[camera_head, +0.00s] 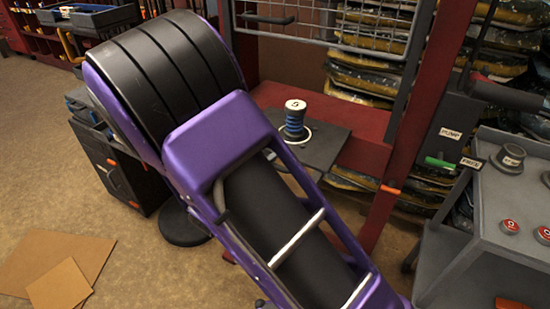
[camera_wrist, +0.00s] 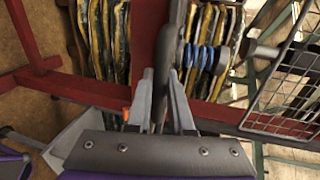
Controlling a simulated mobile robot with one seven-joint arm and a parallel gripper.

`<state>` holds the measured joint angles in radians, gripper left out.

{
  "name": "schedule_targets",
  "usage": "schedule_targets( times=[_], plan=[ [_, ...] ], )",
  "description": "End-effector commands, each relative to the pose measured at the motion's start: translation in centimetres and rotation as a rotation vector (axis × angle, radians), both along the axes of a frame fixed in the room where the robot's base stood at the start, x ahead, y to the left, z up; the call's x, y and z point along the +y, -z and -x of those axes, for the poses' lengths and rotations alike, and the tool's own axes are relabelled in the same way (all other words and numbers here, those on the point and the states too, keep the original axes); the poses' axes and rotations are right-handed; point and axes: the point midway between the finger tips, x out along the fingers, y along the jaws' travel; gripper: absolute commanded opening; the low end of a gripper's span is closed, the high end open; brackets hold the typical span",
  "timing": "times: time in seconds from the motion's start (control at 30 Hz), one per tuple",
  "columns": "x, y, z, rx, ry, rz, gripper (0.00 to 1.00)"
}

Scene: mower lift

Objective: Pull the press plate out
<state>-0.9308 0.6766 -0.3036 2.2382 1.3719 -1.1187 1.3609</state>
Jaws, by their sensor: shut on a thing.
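The press plate (camera_head: 332,142) is a flat dark grey plate in the red press frame, in the middle of the head view. In the wrist view the plate (camera_wrist: 178,30) shows nearly edge-on, and the cylinder (camera_wrist: 207,59) shows sideways. My gripper (camera_wrist: 161,78) is shut on the plate's edge, one finger on each side. In the head view my purple arm hides the gripper and the plate's near edge.
The red press frame (camera_head: 397,130) rises right of the plate, with a wire guard (camera_head: 330,22) above. A grey cart (camera_head: 490,200) with buttons and a panel labelled "PUMP" (camera_head: 450,133) stand at the right. Shelves of bags fill the back. The carpet at left is mostly clear, with cardboard (camera_head: 35,255).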

Motion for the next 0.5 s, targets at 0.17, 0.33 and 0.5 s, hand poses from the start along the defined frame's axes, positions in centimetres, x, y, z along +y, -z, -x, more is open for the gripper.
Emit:
schedule_targets(
  times=[0.17, 0.33, 0.5],
  plan=[
    [0.14, 0.0, 0.2, -0.001, 0.0, -0.001, 0.0],
    [0.13, -0.01, 0.18, -0.001, 0.0, -0.001, 0.0],
    [0.12, -0.01, 0.16, -0.001, 0.0, -0.001, 0.41]
  ],
)
